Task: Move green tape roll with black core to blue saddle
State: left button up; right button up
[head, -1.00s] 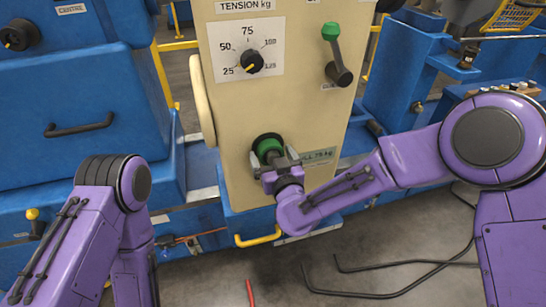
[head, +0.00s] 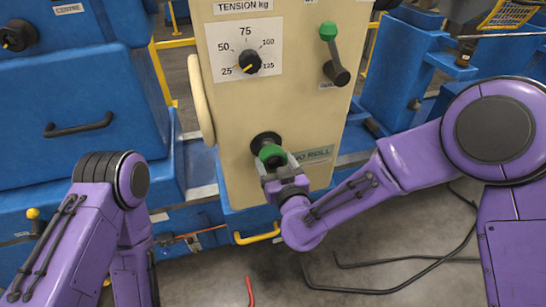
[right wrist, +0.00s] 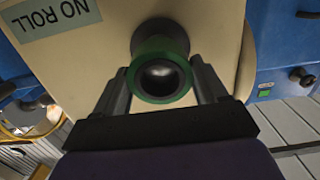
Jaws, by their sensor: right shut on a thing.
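The green tape roll (head: 271,153) is at the lower front of the beige panel, just in front of a round black mount (head: 265,139). My right gripper (head: 276,163) is shut on it. In the right wrist view the roll (right wrist: 138,87) shows as a green ring around a dark core, with the fingers of my right gripper (right wrist: 160,76) on either side. The black mount (right wrist: 160,30) is right behind it; I cannot tell whether they still touch. My left gripper is out of view; only its arm shows. I cannot pick out the blue saddle for certain.
The beige panel (head: 235,115) carries a dial (head: 248,62), a green-knobbed lever (head: 328,32) and a "NO ROLL" label (head: 314,155). Blue cabinets (head: 75,95) stand at left, a blue fixture (head: 450,65) at right. A yellow handle (head: 257,234) is below; black rods lie on the floor.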

jog(key=shift+v, duration=2.55)
